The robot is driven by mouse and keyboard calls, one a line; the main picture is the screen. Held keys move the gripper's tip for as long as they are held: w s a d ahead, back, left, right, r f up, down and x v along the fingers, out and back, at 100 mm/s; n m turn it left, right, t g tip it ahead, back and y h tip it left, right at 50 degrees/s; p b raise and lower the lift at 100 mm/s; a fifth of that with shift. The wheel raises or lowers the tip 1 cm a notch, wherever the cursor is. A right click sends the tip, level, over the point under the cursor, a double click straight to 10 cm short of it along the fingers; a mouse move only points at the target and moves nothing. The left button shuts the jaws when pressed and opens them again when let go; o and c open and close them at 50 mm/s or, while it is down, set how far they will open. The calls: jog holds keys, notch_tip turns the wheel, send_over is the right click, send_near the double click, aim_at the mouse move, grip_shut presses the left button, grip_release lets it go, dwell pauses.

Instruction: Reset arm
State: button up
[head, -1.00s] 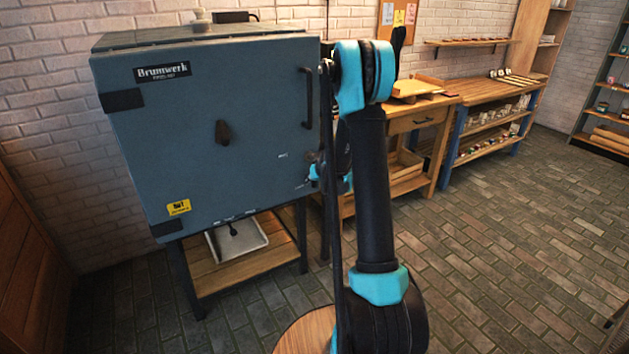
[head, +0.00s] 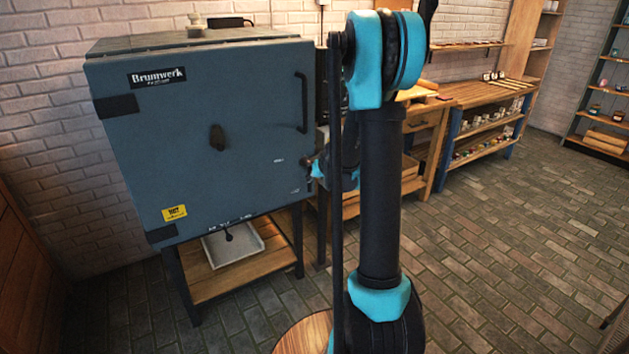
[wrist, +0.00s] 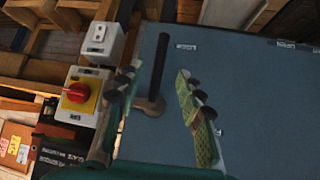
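My gripper (wrist: 157,85) is open, its two fingers spread apart with nothing between the pads that I can see. In the wrist view the black door handle (wrist: 160,65) of the blue-grey kiln appears between and beyond the fingers; whether they touch it I cannot tell. In the head view my gripper (head: 314,168) is by the lower right edge of the kiln door (head: 240,125), below the handle (head: 302,102), partly hidden behind my arm. The kiln door is shut.
A box with a red knob on a yellow plate (wrist: 78,92) is close to my left finger in the wrist view. A white tray (head: 236,243) lies on the shelf under the kiln. A wooden workbench (head: 425,130) stands behind my arm.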

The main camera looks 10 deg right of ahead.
jog(key=shift+s+r, duration=0.4)
jog(key=s+a+f+g, duration=0.1)
jog(key=s+a+g, duration=0.1)
jog(key=s, duration=1.6)
jog(key=s+a+f+m+g+h, duration=0.1)
jog(key=s+a+g, duration=0.1)
jog(key=s, duration=1.5)
jog(key=shift+s+a+f+g, duration=0.4)
jog(key=shift+a, duration=0.05)
